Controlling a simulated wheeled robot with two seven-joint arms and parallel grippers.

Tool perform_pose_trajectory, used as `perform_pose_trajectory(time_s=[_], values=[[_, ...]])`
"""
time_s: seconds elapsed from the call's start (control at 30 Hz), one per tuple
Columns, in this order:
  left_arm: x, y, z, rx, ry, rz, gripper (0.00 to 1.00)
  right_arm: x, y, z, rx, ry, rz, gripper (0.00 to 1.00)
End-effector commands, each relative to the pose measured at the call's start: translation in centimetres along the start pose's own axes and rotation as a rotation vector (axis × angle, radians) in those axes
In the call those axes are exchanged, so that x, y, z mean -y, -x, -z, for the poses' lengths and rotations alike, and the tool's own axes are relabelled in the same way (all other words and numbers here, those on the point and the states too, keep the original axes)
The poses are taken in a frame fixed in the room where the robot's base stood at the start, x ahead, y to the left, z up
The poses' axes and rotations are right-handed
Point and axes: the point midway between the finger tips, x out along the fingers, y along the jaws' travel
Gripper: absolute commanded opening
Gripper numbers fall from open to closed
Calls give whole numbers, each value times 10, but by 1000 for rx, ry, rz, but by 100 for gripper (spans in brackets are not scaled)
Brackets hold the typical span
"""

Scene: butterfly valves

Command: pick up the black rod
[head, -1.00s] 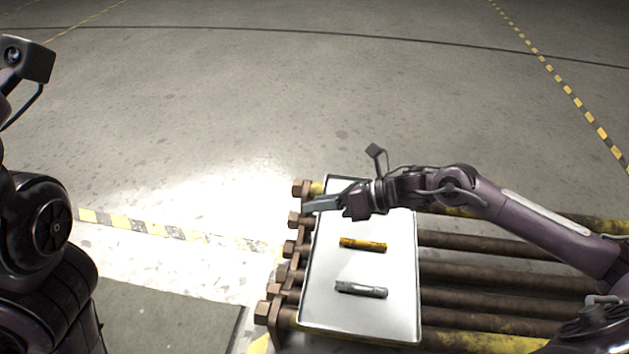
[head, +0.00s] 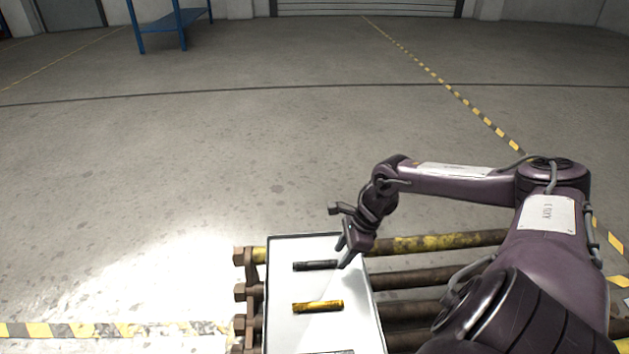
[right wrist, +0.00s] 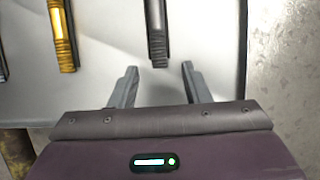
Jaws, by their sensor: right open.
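The black rod (head: 316,265) lies on a white tray (head: 280,285), toward its far edge, running left to right in the head view. It also shows in the right wrist view (right wrist: 155,30), with its near end lined up between my fingertips. My right gripper (head: 344,256) is open and empty, pointing down at the right end of the black rod. In the right wrist view the open fingers (right wrist: 160,72) lie to either side of that end, without visible contact. Their height above the tray is hard to tell. My left gripper is out of view.
A yellow rod (head: 318,306) lies nearer on the tray, apart from the black one. Part of another rod shows at the bottom edge. The tray rests on several rusty pipes (head: 405,279). A blue rack (head: 172,20) stands far back on open floor.

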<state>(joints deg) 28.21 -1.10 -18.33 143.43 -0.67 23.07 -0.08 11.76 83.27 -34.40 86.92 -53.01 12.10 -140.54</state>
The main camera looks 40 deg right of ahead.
Motion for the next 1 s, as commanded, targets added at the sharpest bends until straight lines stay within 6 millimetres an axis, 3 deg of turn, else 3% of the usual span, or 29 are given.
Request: perform_pose_trajectory(time_s=[0.03, 0.1, 0.4, 0.73, 1.0], values=[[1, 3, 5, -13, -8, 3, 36, 0, -12, 1, 3, 0, 0, 43], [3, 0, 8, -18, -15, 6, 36, 0, -18, 0, 3, 0, -1, 43], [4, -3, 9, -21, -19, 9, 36, 0, -18, -1, 0, 0, 0, 43], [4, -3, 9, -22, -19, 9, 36, 0, -18, -1, 1, 0, -1, 0], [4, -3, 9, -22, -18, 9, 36, 0, -18, -1, 2, 0, 0, 0]])
